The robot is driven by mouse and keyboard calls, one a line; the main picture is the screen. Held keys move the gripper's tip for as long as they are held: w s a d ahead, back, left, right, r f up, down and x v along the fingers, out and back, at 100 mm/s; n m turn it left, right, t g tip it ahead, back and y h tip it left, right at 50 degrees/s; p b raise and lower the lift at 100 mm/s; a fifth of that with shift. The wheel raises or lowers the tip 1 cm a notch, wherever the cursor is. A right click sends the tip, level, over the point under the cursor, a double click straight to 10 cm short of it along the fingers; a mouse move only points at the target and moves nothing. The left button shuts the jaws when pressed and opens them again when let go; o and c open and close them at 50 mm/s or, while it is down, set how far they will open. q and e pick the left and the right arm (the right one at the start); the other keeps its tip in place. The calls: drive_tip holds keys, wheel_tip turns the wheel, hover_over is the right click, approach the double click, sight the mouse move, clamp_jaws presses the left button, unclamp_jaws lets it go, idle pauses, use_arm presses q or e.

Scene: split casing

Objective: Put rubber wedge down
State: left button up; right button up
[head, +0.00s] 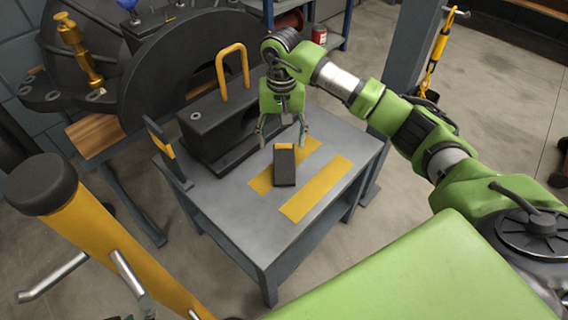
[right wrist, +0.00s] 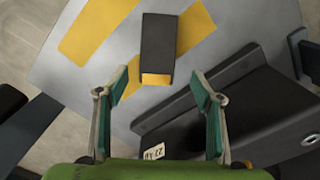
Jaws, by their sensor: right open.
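The rubber wedge (head: 285,167) is a dark block with a yellow end. It lies on the grey table (head: 240,228), partly over one of two yellow strips. My right gripper (head: 281,143) is open and empty above the table, just behind the wedge in the head view. In the right wrist view the wedge (right wrist: 160,48) lies ahead of the two open fingers (right wrist: 162,95), with its yellow end toward them and apart from them. My left gripper cannot be made out in the head view.
A black casing part with a yellow handle (head: 232,70) stands on the table beside my right gripper. A dark upright bracket (head: 166,150) stands at the table's left edge. The second yellow strip (head: 316,188) and the table's front are bare.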

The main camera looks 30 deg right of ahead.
sight(284, 156)
drive_tip(key=f, duration=0.1)
drive_tip(key=f+b, duration=0.1)
drive_tip(key=f, duration=0.3)
drive_tip(key=shift+s+f, duration=0.2)
drive_tip(key=shift+s, duration=0.15)
drive_tip(key=shift+d+f, duration=0.1)
drive_tip(key=shift+f, duration=0.1)
drive_tip(key=c, duration=1.5)
use_arm(q)
drive_tip(key=w+d+r+t+h, duration=0.1)
drive_tip(key=w+d+r+t, duration=0.1)
drive_tip(key=w, duration=0.5)
wheel_tip(284, 156, up, 2)
drive_tip(key=shift+d+r+t, duration=0.15)
drive_tip(key=shift+t, duration=0.75)
use_arm(e)
drive_tip(key=shift+c, duration=0.4)
drive_tip(key=shift+r, duration=0.2)
